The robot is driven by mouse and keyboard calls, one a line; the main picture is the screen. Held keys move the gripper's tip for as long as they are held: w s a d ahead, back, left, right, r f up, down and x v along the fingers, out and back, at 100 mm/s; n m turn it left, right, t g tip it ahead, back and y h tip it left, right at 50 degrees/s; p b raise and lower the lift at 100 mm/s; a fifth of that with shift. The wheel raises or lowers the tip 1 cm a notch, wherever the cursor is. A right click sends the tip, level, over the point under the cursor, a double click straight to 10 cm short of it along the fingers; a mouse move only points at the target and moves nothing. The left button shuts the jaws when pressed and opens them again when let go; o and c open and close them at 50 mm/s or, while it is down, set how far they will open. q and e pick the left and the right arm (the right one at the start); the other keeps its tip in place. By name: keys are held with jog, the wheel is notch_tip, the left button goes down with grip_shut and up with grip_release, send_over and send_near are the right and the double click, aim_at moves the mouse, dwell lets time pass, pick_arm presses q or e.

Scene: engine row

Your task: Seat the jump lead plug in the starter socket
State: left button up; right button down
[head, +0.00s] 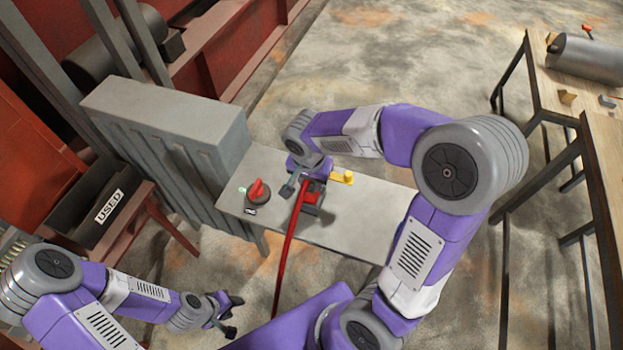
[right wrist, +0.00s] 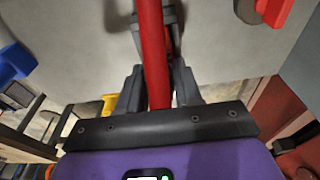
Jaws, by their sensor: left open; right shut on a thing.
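My right gripper (head: 301,187) is over the grey bench, shut on the red jump lead (head: 289,245). In the right wrist view the red lead (right wrist: 153,50) runs straight up between the dark fingers (right wrist: 158,88). A dark grey block with red on it (head: 312,198) sits at the fingers in the head view; I cannot tell plug from socket there. A dark grey part (right wrist: 170,22) shows behind the lead in the right wrist view. Whether the plug is seated is hidden. My left gripper (head: 231,315) is open and empty at lower left, away from the bench.
A red knob on a round dark base (head: 257,190) stands left of the gripper on the grey bench (head: 350,220). A yellow part (head: 344,177) is just right. A tall grey ribbed cabinet (head: 170,140) borders the bench's left. The bench's right part is clear.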

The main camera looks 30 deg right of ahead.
aim_at(309, 194)
jog(key=c, duration=1.2)
grip_release()
jog(key=shift+f, duration=0.2)
jog(key=o, duration=0.4)
jog(key=shift+r, duration=0.1)
jog(key=shift+o, duration=0.2)
jog(key=shift+r, duration=0.1)
jog(key=shift+r, duration=0.4)
notch_tip(309, 194, up, 11)
jog(key=s+a+p, duration=0.1)
jog(key=p, duration=0.2)
jog(key=shift+a, duration=0.2)
jog(key=shift+s, duration=0.15)
